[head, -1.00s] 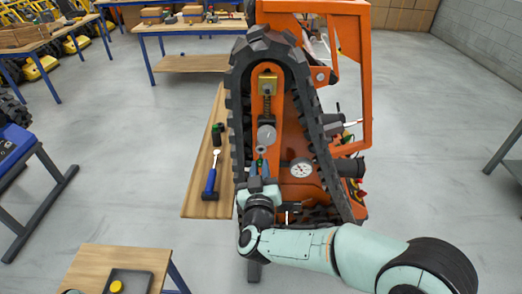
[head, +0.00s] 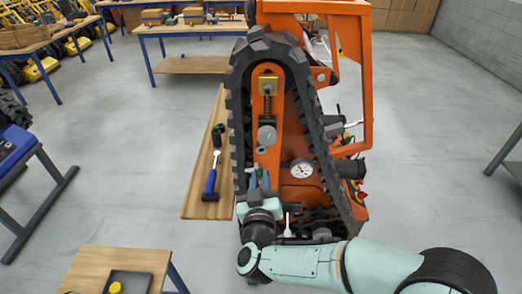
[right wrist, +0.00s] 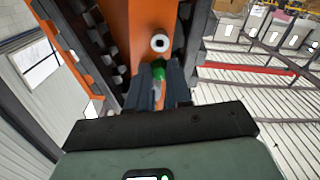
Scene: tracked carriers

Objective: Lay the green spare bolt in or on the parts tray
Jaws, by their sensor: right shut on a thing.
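The green spare bolt (right wrist: 159,73) shows in the right wrist view between the fingers of my right gripper (head: 259,180), which is shut on it. Its green end sticks out toward a pale round fitting with a dark hole (right wrist: 160,43), and a gap shows between them. In the head view the fingers mostly hide the bolt, in front of the orange track frame. A dark tray (head: 143,284), which looks like the parts tray, lies on the small wooden table at lower left with a yellow round piece on it. My left gripper is out of view.
The tracked carrier (head: 285,75) stands close in front of my right arm. A wooden board (head: 200,165) beside its track holds a blue-handled tool (head: 211,180) and a dark cylinder (head: 217,133). Open floor lies between the board and the blue bench at left.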

